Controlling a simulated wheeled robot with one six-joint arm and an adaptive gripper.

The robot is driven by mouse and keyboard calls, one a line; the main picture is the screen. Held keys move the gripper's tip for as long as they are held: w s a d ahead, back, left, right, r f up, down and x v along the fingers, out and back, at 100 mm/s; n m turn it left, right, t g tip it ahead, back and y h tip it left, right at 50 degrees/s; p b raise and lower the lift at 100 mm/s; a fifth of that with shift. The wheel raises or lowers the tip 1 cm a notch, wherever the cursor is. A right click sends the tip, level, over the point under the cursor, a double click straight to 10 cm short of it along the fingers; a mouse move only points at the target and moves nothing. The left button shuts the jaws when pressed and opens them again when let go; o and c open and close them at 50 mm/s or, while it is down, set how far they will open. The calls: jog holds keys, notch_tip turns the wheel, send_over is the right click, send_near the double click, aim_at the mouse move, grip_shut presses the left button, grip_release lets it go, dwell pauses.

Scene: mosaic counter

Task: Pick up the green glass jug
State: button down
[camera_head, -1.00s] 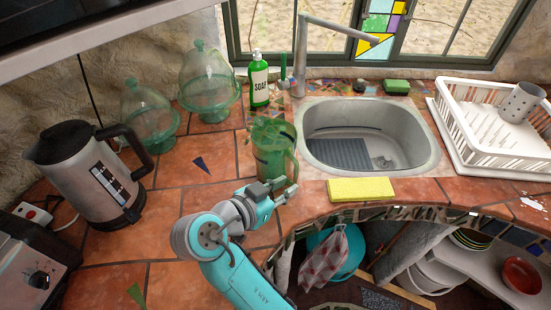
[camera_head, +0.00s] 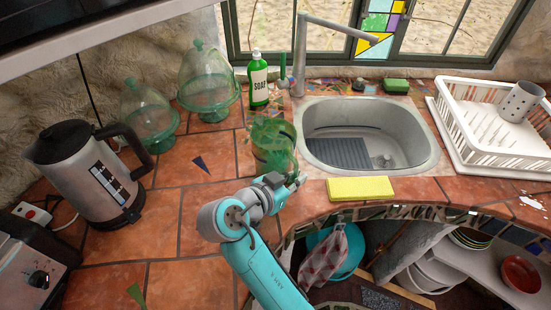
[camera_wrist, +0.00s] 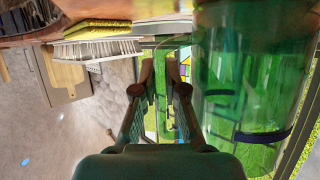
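The green glass jug (camera_head: 272,147) stands upright on the tiled counter, left of the sink. It is see-through, with a handle on its right. My gripper (camera_head: 298,184) is in front of the jug, near the counter's front edge, and overlaps its lower part in the head view. Contact cannot be told.
A yellow sponge (camera_head: 361,188) lies right of my gripper, before the sink (camera_head: 420,150). A soap bottle (camera_head: 258,80) and glass domes (camera_head: 208,75) stand behind the jug. A kettle (camera_head: 85,170) is at left. The tiles between kettle and jug are mostly clear.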

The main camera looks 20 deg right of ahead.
aim_at(297, 160)
jog(key=shift+r, duration=0.1)
notch_tip(297, 160, up, 10)
jog(key=shift+f, duration=0.1)
dwell(0.6)
jog(key=c, duration=1.8)
grip_release()
grip_shut()
